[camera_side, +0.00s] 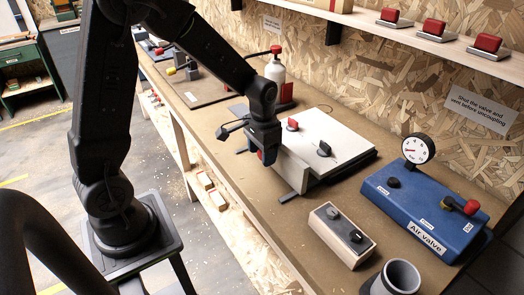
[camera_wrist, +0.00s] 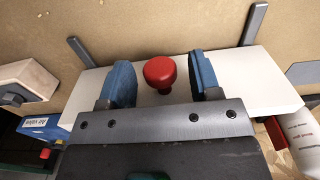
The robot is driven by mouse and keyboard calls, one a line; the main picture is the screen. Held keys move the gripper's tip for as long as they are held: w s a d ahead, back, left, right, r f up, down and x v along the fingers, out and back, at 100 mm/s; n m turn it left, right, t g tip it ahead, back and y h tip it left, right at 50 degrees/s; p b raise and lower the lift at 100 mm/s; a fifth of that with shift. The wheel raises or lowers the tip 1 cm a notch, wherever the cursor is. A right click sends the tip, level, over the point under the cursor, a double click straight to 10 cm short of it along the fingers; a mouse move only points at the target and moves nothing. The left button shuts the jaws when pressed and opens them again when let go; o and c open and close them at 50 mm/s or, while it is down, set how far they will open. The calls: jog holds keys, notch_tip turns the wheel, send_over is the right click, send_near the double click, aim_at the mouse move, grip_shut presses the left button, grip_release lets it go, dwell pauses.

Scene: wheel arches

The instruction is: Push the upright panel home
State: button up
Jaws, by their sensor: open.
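The upright panel (camera_side: 291,172) is pale and stands on edge at the near side of a low white-topped unit (camera_side: 335,128). In the wrist view the panel (camera_wrist: 265,82) runs across the picture as a white face. A red knob (camera_wrist: 160,72) sticks out from it. My gripper (camera_side: 262,155) is in front of the panel; in the wrist view my gripper (camera_wrist: 160,82) has its blue fingers apart, one on each side of the knob, with visible gaps. Two dark strips (camera_wrist: 82,52) (camera_wrist: 256,24) lie on the bench beside the panel. Any gap behind the panel is hidden.
A blue air valve box (camera_side: 425,210) with a gauge (camera_side: 418,148) stands to the right. A wooden switch block (camera_side: 341,235) and a grey cup (camera_side: 398,278) are nearer the front. A white bottle (camera_side: 275,70) stands behind. Bare bench (camera_side: 225,165) shows left of the panel.

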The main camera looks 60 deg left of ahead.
grip_shut()
jog(key=shift+w, duration=2.3)
jog(key=shift+c, duration=1.9)
grip_release()
jog(key=shift+w, duration=0.1)
jog(key=o, duration=0.4)
notch_tip(320, 180, up, 14)
jog(key=shift+f, duration=0.1)
